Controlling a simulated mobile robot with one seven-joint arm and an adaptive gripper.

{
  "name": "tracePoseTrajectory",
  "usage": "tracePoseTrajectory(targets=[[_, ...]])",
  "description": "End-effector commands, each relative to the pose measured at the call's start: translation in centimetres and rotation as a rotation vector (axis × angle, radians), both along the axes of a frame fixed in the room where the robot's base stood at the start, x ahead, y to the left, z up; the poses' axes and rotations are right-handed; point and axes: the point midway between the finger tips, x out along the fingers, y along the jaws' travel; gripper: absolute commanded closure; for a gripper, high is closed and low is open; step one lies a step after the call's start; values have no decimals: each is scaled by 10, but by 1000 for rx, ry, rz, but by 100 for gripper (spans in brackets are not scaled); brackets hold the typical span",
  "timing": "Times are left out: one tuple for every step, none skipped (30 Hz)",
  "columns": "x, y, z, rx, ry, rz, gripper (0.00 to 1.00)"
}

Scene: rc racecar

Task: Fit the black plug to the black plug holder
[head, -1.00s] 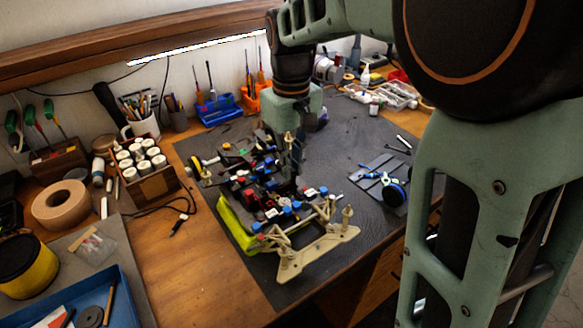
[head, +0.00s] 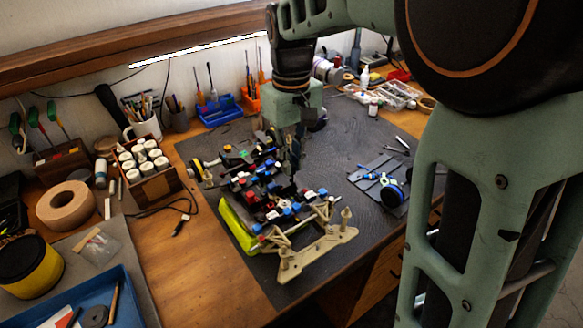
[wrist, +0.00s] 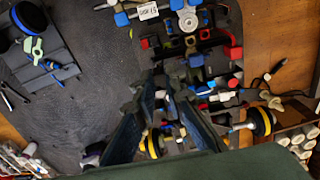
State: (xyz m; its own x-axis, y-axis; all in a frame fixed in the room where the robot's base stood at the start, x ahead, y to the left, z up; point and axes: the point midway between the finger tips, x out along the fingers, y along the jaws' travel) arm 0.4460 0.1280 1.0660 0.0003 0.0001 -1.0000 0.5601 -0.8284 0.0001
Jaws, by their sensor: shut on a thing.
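The RC car chassis (head: 318,250) lies on the dark mat, crowded with red, blue, white and black parts; it also shows in the wrist view (wrist: 190,22). My gripper (head: 295,172) points down over the middle of the chassis. In the wrist view its two dark fingers (wrist: 161,80) come close together at the tips, shut on a small dark piece. That piece is probably the black plug, but it hardly stands out from the fingers. I cannot tell the black plug holder from the other dark chassis parts, nor whether the held piece touches anything.
A black cable with a pale end (head: 181,226) lies left of the car on the wood. A box of white jars (head: 155,187) stands farther left. A grey plate (head: 380,175) with a blue tool lies to the right. Bare mat (head: 335,150) separates plate and car.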

Motion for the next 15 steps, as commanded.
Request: tracePoseTrajectory(targets=[[0, 0, 5, 0, 0, 0, 100], [0, 0, 7, 0, 0, 0, 100], [0, 0, 9, 0, 0, 0, 100], [0, 0, 10, 0, 0, 0, 100], [0, 0, 12, 0, 0, 0, 100], [0, 0, 14, 0, 0, 0, 100], [0, 0, 15, 0, 0, 0, 100], [0, 0, 17, 0, 0, 0, 100], [0, 0, 19, 0, 0, 0, 100], [0, 0, 20, 0, 0, 0, 100], [0, 0, 22, 0, 0, 0, 100], [0, 0, 24, 0, 0, 0, 100], [0, 0, 25, 0, 0, 0, 100], [0, 0, 26, 0, 0, 0, 100], [0, 0, 26, 0, 0, 0, 100]])
